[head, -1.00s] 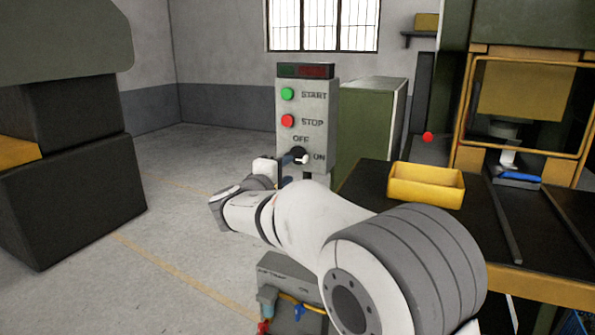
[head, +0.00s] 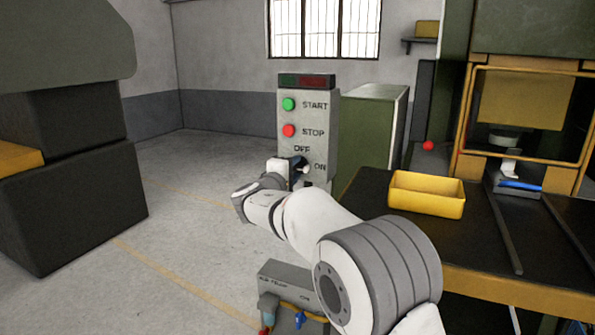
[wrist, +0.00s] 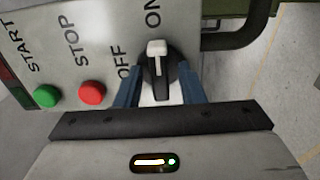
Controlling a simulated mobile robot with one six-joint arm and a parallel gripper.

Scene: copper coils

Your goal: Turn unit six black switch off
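The black switch (head: 301,162) is a round knob with a white-tipped handle on the grey control panel (head: 318,148), below the green START and red STOP buttons. OFF is printed above it and ON to its right; the white tip points toward ON. In the wrist view the switch (wrist: 158,68) has its white tip toward the ON lettering. My gripper (wrist: 157,86) is open, its blue fingers on either side of the knob's lower part, with gaps visible. Contact cannot be told. In the head view my gripper (head: 291,168) is at the switch, partly hiding it.
A dark workbench (head: 375,190) with a yellow bin (head: 427,205) stands right of my arm. A green cabinet (head: 365,135) is behind the panel. A smaller grey box (head: 285,288) with cables sits low in front.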

